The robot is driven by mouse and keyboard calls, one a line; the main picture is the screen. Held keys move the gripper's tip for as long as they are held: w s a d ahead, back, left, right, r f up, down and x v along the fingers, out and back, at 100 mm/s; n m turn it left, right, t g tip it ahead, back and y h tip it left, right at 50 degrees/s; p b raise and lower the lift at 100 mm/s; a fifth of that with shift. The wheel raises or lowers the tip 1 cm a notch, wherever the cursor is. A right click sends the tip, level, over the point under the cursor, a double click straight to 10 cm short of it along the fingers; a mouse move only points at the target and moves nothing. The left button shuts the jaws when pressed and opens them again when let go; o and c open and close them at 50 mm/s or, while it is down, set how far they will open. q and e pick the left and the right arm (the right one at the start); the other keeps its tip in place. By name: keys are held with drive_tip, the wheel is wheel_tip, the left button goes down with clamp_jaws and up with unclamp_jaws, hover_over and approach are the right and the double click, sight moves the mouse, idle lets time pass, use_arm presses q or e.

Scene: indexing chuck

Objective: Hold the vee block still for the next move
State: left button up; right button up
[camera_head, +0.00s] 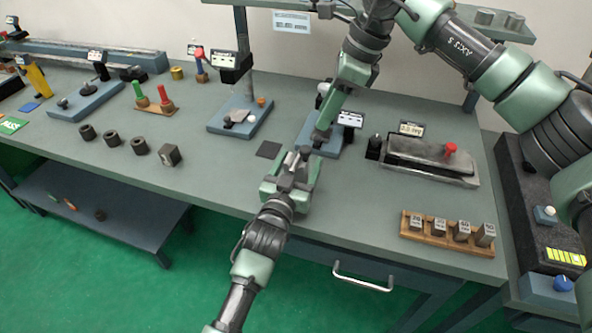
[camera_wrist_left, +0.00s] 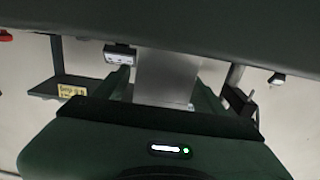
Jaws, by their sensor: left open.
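My left gripper (camera_head: 291,168) is over the front part of the bench, with its arm coming up from the bottom of the head view. It is open. In the left wrist view a plain grey block (camera_wrist_left: 165,78) stands between its fingers; I cannot tell whether they touch it, or whether it is the vee block. My right gripper (camera_head: 320,136) points down just behind and to the right of the left one, in front of a blue-grey base plate (camera_head: 331,148). Its fingertips are too small to read. The grippers hide what lies between them.
A dark square block (camera_head: 170,154) and several dark rings (camera_head: 139,145) lie to the left. A wooden rack of metal blocks (camera_head: 455,237) and a grey lidded case (camera_head: 430,158) are to the right. A dark flat square (camera_head: 269,150) lies beside the left gripper.

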use_arm(q)
clamp_jaws()
idle(0.5)
drive_tip(key=shift+f, duration=0.3)
idle(0.8)
